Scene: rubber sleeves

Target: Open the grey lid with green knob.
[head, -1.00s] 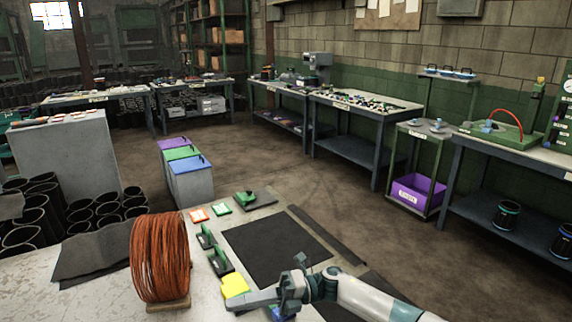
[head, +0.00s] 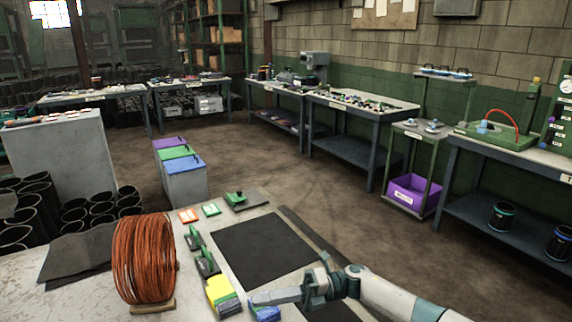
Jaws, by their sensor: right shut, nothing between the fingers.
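The grey lid (head: 250,203) lies flat at the far end of the near workbench, with a green knob (head: 236,197) on it. It looks closed, though whether anything is under it cannot be told. My right gripper (head: 252,300) is shut and empty. It is low at the near edge of the view, by the yellow and blue pads, well apart from the lid and nearer to me. My left gripper is not in view.
A coil of orange wire (head: 145,260) stands left on the bench. Green-handled tools (head: 206,262), a yellow-topped stack (head: 220,289) and a blue stack (head: 265,313) line the dark mat (head: 262,250). Orange (head: 188,215) and green (head: 211,209) cards lie beside the lid.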

